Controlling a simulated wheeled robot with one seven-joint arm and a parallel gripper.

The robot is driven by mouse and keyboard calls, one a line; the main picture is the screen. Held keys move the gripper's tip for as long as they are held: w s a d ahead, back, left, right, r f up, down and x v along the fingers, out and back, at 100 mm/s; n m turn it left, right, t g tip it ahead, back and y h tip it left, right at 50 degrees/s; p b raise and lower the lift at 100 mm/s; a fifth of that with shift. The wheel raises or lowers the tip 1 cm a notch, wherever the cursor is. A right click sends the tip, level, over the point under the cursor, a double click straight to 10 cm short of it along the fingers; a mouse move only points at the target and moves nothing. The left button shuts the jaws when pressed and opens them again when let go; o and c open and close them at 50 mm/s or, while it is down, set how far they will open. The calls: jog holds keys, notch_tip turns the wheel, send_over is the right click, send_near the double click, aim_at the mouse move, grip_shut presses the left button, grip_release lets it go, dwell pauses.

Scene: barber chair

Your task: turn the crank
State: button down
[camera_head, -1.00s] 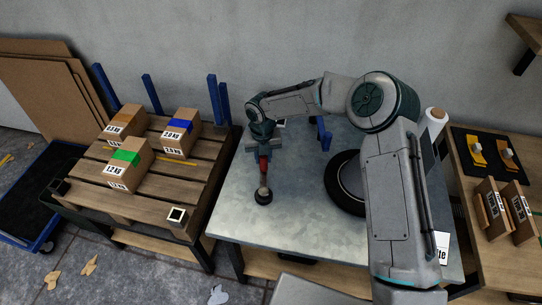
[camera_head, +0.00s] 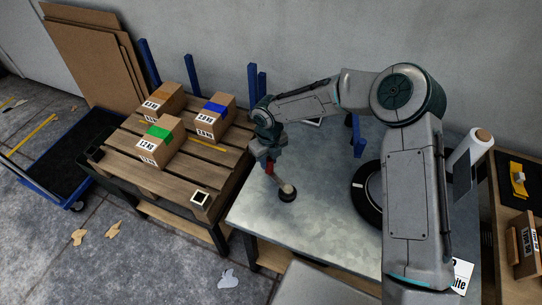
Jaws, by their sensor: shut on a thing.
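My gripper (camera_head: 270,158) is over the left part of the metal-topped table (camera_head: 310,240). It is shut on the red upper part of a slim tool-like piece (camera_head: 284,186). This piece has a pale lower shaft and a dark round foot, and it leans with its foot to the right. The foot is at or just above the tabletop; I cannot tell whether it touches. A black wheel-like ring (camera_head: 361,197) lies on the table, partly hidden behind my arm. I cannot make out a crank for certain.
Left of the table, a wooden pallet (camera_head: 125,173) on a stand holds labelled boxes with orange, blue (camera_head: 213,113) and green tape. A blue-edged cart (camera_head: 75,150) stands farther left. A white roll (camera_head: 468,160) is at right. The table's front left is clear.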

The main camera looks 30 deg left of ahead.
jog(key=shift+d+f, duration=0.2)
jog(key=shift+d, duration=0.15)
jog(key=c, duration=1.2)
grip_release()
jog(key=shift+w+d, duration=0.1)
jog(key=shift+o, duration=0.2)
jog(key=shift+r, duration=0.15)
jog(key=shift+a, duration=0.2)
jog(key=shift+r, duration=0.15)
notch_tip(320, 180, up, 14)
jog(key=b, duration=0.1)
jog(key=shift+f, duration=0.25)
jog(key=shift+d, duration=0.1)
